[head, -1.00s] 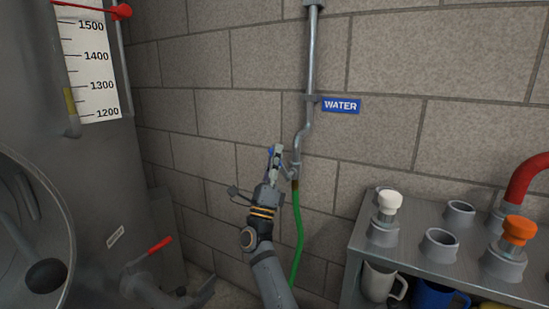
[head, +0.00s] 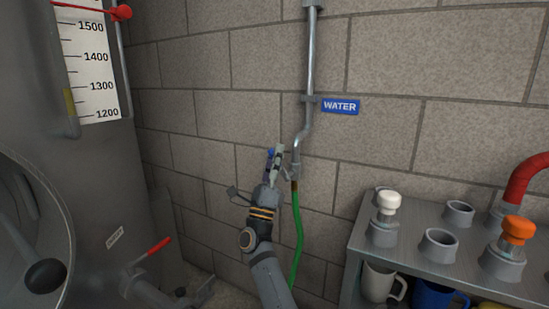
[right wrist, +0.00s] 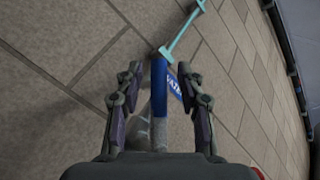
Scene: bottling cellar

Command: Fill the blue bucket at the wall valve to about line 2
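The wall valve (head: 292,172) sits at the foot of a grey pipe, under a blue WATER sign (head: 341,106). Its blue lever (head: 270,154) stands up beside my right gripper (head: 276,154). In the right wrist view the blue lever (right wrist: 158,78) lies between the two fingers of my right gripper (right wrist: 162,100), with a gap on each side, so the gripper is open around it. A green hose (head: 298,235) hangs down from the valve. Its lower end is out of view. I cannot make out the blue bucket or its lines. My left gripper is not in view.
A grey metal rack (head: 350,275) at the right holds a white-topped stopper (head: 389,203), an orange-topped one (head: 516,232) and mugs below. A steel tank (head: 105,180) with a scale (head: 92,65) stands at the left. A red-handled lever (head: 158,246) juts out low down.

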